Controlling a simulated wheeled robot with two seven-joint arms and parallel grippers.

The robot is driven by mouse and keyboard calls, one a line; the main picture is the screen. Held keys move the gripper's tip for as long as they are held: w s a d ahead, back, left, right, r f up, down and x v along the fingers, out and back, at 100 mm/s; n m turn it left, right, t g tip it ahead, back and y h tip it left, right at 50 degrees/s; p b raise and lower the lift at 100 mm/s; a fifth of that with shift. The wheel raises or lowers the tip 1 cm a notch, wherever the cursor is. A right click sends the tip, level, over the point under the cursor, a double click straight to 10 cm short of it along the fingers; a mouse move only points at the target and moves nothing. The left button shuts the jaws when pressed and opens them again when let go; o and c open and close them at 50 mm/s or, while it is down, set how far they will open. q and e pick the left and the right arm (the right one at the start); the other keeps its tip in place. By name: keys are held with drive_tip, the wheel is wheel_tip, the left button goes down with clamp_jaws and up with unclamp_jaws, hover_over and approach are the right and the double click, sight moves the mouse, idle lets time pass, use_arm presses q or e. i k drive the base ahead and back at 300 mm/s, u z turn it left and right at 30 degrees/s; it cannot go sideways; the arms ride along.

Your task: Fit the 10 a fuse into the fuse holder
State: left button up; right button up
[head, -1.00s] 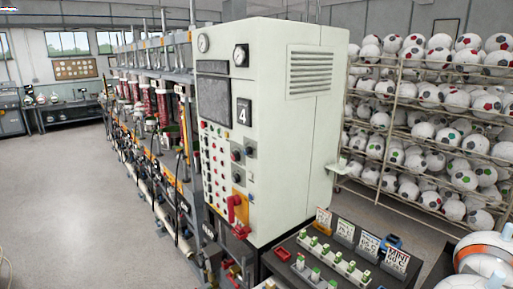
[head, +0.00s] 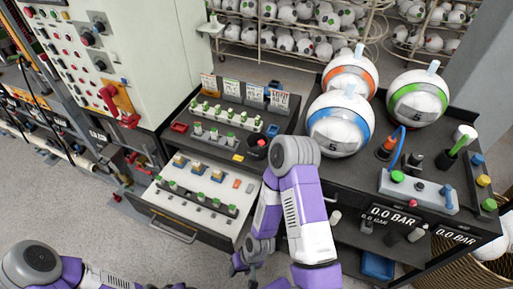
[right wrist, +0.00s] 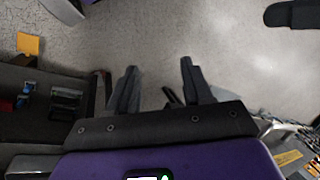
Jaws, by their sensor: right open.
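Small green-topped pieces, which may be fuses, stand in a rear row (head: 225,114) and a shorter front row (head: 213,133) on the dark bench top. Another row (head: 197,197) is in the open white drawer below. Which piece is the 10 A fuse cannot be read, and I cannot tell which part is the fuse holder. My right gripper (head: 246,264) is low in front of the drawer, partly hidden by my arm. In the right wrist view its fingers (right wrist: 156,88) are apart and empty above grey floor. My left gripper is out of view.
The open drawer (head: 165,223) juts out from the bench. Label cards (head: 231,88) stand at the back. A machine cabinet (head: 135,60) with a red handle (head: 118,103) is at left. Balls (head: 341,123) and a grey fixture (head: 418,190) crowd the right bench.

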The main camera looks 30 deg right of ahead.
sight(181, 210)
drive_tip(key=k, duration=0.5)
drive_tip(key=u, duration=1.6)
drive_tip(key=i, duration=1.85)
drive_tip(key=z, duration=3.3)
